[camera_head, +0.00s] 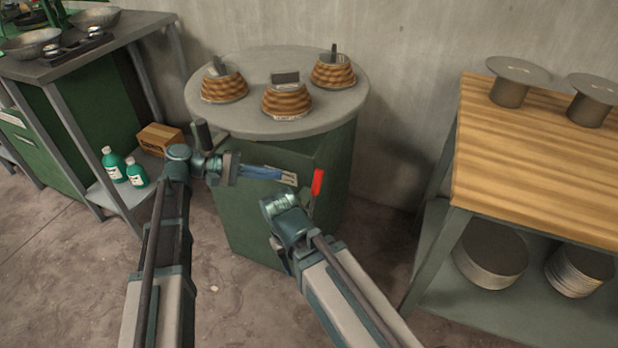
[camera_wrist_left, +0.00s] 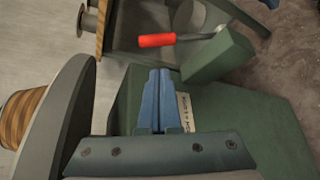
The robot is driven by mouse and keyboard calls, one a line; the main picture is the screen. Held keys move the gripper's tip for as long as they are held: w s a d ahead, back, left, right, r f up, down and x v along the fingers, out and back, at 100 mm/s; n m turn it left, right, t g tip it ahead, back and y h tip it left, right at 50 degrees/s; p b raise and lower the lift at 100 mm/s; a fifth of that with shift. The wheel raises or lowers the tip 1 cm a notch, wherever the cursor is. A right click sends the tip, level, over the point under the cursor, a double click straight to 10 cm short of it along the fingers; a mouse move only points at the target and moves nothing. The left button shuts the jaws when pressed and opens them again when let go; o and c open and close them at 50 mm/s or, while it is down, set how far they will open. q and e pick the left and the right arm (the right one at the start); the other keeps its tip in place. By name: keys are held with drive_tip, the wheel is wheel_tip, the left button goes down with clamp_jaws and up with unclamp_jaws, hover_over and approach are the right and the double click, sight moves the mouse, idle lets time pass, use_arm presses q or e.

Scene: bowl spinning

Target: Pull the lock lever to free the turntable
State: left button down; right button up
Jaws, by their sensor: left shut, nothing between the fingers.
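The lock lever has a red handle (camera_head: 317,183) at the right front of the green cabinet, below the turntable (camera_head: 240,120). In the left wrist view the red handle (camera_wrist_left: 157,40) lies beyond my fingertips, on a grey rod. The turntable is a round grey disc on the cabinet and carries three ribbed brown pieces. My left gripper (camera_head: 285,175) has blue fingers pressed together, empty, in front of the cabinet and just left of the lever. They look apart from the handle. My right arm reaches in from the lower right; its fingers are hidden.
The green cabinet (camera_head: 240,215) stands close below my left gripper. A wooden-topped table (camera_head: 540,170) is at the right, with stacked discs on its lower shelf. A metal bench (camera_head: 90,45) with bowls is at the left, with green bottles (camera_head: 114,165) and a box (camera_head: 160,138) below.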

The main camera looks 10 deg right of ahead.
sight(313, 199)
use_arm(q)
drive_tip(key=shift+r, duration=0.15)
drive_tip(key=b+x, duration=0.2)
drive_tip(key=x, duration=0.6)
drive_tip(key=shift+d, duration=0.25)
drive_tip(key=shift+b+x, duration=0.35)
drive_tip(key=shift+x, duration=0.45)
drive_tip(key=shift+s+a, duration=0.1)
drive_tip(key=shift+s, duration=0.1)
